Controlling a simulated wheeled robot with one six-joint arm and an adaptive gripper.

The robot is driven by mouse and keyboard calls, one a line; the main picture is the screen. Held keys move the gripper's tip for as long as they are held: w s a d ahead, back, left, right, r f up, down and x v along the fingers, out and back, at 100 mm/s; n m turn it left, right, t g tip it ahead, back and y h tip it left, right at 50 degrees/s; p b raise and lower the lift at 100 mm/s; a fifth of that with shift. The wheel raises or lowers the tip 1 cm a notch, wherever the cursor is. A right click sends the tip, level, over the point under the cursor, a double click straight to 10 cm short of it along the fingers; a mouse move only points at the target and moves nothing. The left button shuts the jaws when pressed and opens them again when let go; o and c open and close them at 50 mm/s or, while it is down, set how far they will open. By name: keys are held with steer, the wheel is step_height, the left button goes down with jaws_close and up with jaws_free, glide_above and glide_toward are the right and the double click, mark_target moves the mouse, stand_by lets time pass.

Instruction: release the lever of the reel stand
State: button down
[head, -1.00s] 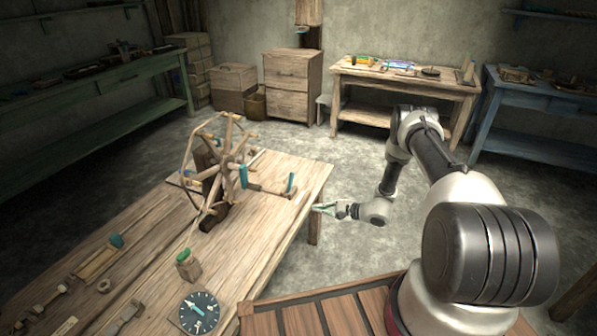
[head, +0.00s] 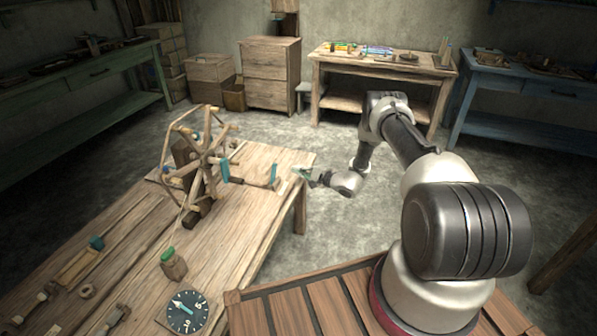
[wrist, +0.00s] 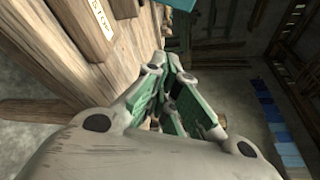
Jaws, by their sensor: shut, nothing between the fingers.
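The reel stand, a wooden wheel (head: 205,158) on a dark post, stands on the far part of the wooden table (head: 240,225). A teal upright piece, seemingly the lever (head: 273,175), stands at the right end of its wooden arm; a second teal piece (head: 224,170) is near the hub. My gripper (head: 301,172) is shut and empty, just right of the lever near the table's right edge, seemingly apart from it. In the wrist view the closed green-padded fingers (wrist: 172,75) are beside the table edge. A teal piece (wrist: 180,4) shows at the top.
A label plate (wrist: 97,22) is on the wood in the wrist view. A green-capped jar (head: 173,264) and a dial (head: 187,311) stand nearer on the table. Floor is clear right of the table; a bench (head: 385,70) stands behind.

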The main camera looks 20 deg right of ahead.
mark_target(273, 174)
steer(key=x, duration=0.7)
steer(key=shift+w+a, duration=0.1)
steer(key=shift+a, duration=0.05)
steer(key=shift+s+a+r, duration=0.25)
steer(key=shift+s, duration=0.2)
steer(key=shift+s+a+r, duration=0.2)
steer(key=shift+s+r, duration=0.05)
steer(key=shift+s, duration=0.2)
steer(key=shift+s+a+r, duration=0.35)
steer(key=shift+s+a, duration=0.15)
steer(key=shift+s, duration=0.15)
